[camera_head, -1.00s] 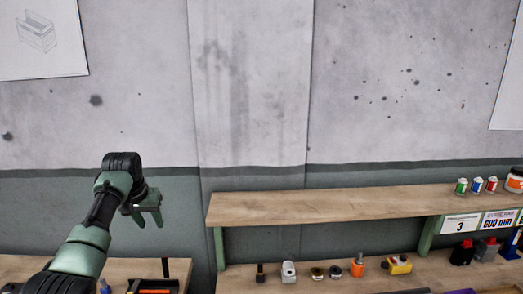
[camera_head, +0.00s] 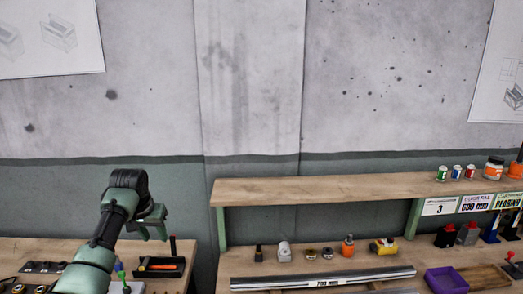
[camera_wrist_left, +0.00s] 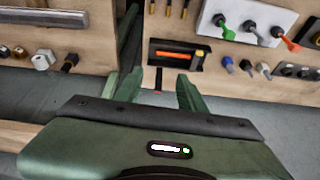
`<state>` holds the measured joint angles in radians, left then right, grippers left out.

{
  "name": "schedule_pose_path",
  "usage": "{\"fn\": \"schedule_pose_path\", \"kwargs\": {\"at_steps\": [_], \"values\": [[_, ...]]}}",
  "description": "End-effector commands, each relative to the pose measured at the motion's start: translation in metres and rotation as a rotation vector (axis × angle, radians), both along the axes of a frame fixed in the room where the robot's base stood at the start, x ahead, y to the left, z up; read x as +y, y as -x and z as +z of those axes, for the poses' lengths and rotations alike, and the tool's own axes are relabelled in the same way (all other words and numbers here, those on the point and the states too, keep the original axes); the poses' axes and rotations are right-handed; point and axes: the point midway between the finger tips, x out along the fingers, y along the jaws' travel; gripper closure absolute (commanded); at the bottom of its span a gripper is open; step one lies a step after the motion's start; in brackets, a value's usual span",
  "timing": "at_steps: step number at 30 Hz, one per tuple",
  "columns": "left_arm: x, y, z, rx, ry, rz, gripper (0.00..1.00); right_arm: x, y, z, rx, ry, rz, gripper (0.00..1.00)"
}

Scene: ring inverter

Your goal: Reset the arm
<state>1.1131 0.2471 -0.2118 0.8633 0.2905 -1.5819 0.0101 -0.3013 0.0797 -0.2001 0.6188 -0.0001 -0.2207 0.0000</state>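My left arm comes in from the lower left in the head view, raised above the left bench. Its green and black left gripper (camera_head: 152,232) points downward. In the left wrist view its two green fingers (camera_wrist_left: 158,92) stand apart with nothing held between them. A black tray with an orange-handled tool (camera_wrist_left: 180,54) lies beyond the fingers. My right gripper is not in view.
A wooden shelf (camera_head: 310,191) runs above the right bench. Small parts, a long metal profile (camera_head: 322,277) and a purple bin (camera_head: 446,281) are on that bench. The left bench (camera_head: 40,250) holds tools. A gap separates the benches.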

Motion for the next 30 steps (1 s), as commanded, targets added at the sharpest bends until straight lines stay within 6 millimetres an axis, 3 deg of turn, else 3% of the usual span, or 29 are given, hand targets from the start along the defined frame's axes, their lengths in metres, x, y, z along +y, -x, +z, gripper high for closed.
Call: {"fn": "schedule_pose_path", "kwargs": {"at_steps": [8, 14, 18, 21, 26, 30], "values": [[-0.02, 0.03, -0.061, 0.017, -0.029, -0.05, 0.6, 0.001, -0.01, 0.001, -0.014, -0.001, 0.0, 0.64], [-0.043, 0.077, -0.123, 0.032, -0.05, -0.103, 0.6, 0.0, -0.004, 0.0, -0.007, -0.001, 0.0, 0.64], [-0.066, 0.141, -0.175, 0.043, -0.057, -0.152, 0.6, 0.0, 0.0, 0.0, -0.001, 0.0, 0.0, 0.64], [-0.08, 0.194, -0.202, 0.048, -0.055, -0.179, 0.6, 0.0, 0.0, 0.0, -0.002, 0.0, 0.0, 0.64], [-0.097, 0.275, -0.222, 0.053, -0.044, -0.203, 0.6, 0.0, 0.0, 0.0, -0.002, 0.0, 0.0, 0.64], [-0.106, 0.339, -0.224, 0.055, -0.033, -0.21, 0.6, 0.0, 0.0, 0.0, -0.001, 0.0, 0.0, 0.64]]}}
